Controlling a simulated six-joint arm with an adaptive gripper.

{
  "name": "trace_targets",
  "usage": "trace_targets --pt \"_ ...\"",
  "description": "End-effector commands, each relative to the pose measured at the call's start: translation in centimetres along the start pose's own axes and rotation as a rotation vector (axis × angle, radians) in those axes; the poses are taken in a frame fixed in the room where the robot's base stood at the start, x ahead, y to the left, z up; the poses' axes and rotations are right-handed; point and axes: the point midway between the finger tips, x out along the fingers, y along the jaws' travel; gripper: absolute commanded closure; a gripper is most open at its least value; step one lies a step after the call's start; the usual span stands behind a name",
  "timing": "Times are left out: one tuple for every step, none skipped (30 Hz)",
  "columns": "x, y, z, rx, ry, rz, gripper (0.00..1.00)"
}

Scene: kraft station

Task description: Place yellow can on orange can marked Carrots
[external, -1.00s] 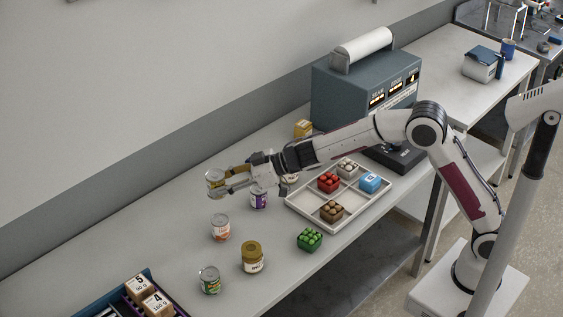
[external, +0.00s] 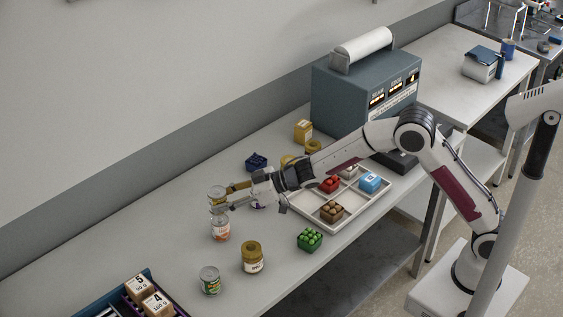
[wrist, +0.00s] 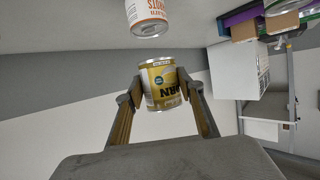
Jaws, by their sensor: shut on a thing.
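The yellow can (external: 217,193), with lettering ending in "ORN" in the wrist view (wrist: 162,88), is between the fingers of my gripper (external: 222,200). My gripper is shut on its sides, and the fingers also show in the wrist view (wrist: 160,98). The orange can marked Carrots (external: 220,231) stands on the table. In the external view the yellow can appears right above it. In the wrist view the orange can (wrist: 147,12) is at the top edge, partly cut off, with a visible gap between the two cans.

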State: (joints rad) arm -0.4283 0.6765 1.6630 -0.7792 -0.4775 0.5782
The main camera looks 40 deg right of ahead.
Motion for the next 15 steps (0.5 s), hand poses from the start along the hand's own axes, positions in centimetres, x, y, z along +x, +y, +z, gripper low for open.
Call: trace_targets --pt "0.0 0.0 -0.1 0.000 0.001 0.000 0.87" --pt "0.0 0.0 -0.1 0.000 0.001 0.000 0.87" --pt "0.0 0.0 -0.1 0.000 0.001 0.000 0.87" --pt "0.0 0.0 -0.1 0.000 0.001 0.000 0.87" --pt "0.0 0.0 -0.1 0.000 0.001 0.000 0.87" --pt "0.0 0.0 0.0 0.000 0.000 0.000 0.87" --pt "0.1 0.0 0.2 0.001 0.000 0.000 0.87" --pt "0.1 0.0 0.3 0.001 0.000 0.000 0.87" --pt "0.2 0.0 0.6 0.001 -0.001 0.000 0.87" --pt "0.3 0.0 0.9 0.001 -0.002 0.000 0.87" --pt "0.5 0.0 1.2 0.001 -0.003 0.000 0.87" --pt "0.6 0.0 1.5 0.002 -0.002 0.001 0.87" --pt "0.7 0.0 1.8 0.001 -0.002 0.000 0.87" --pt "0.9 0.0 2.1 0.001 -0.001 0.000 0.87" --pt "1.0 0.0 2.5 0.002 -0.002 0.000 0.87"
